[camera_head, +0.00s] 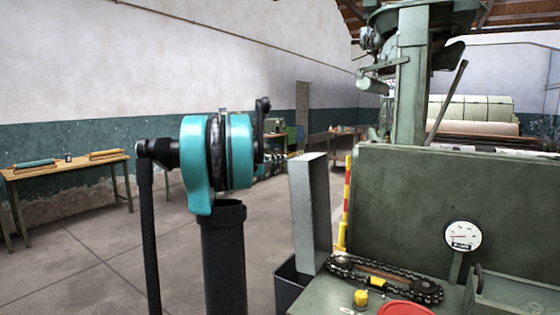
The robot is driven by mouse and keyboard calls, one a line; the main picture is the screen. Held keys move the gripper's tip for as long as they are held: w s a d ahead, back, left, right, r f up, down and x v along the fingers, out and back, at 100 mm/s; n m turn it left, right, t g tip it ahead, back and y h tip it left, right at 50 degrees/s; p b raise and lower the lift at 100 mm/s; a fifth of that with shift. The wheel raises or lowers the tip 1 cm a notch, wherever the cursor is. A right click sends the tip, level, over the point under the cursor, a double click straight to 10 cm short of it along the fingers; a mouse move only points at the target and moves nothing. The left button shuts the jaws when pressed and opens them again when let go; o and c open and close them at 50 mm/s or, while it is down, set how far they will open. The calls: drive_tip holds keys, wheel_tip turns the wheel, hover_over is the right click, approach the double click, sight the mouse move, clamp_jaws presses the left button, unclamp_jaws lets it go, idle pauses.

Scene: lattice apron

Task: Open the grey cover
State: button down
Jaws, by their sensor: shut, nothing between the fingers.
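A grey sheet-metal cover (311,215) stands nearly upright at the left end of the green machine, in the middle of the camera_head view. It looks like a shallow tray on edge, with its narrow side and a broad face showing. Its lower end meets a dark grey box (291,287), whose inside I cannot see well. Whether a hinge joins them cannot be made out. My teal and black arm rises to the left of the cover, with a visible gap between them in the picture. I cannot make out my gripper in this view.
The green machine (465,205) fills the right side, with a dial gauge (463,236), a chain (385,275), a yellow knob (360,297) and a red disc (405,309). A red and yellow post (346,200) stands behind the cover. A wooden table (70,169) is far left; floor between is clear.

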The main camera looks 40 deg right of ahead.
sight(299, 158)
drive_tip(key=s+r, duration=0.1)
drive_tip(key=s, duration=0.1)
drive_tip(key=s+d+r+m, duration=0.1)
drive_tip(key=s, duration=0.2)
drive_tip(key=s+d+r+m, duration=0.1)
drive_tip(key=s, duration=0.2)
drive_tip(key=shift+s+d+y, duration=0.2)
drive_tip(key=shift+y, duration=0.1)
drive_tip(key=shift+w, duration=0.1)
drive_tip(key=shift+w, duration=0.25)
drive_tip(key=w+a, duration=0.1)
drive_tip(key=w+a+r, duration=0.1)
drive_tip(key=w, duration=0.1)
drive_tip(key=shift+w+a, duration=0.15)
drive_tip(key=shift+w, duration=0.1)
drive_tip(key=a, duration=0.8)
drive_tip(key=shift+s+a+r, duration=0.35)
drive_tip(key=shift+s, duration=0.05)
drive_tip(key=shift+f, duration=0.1)
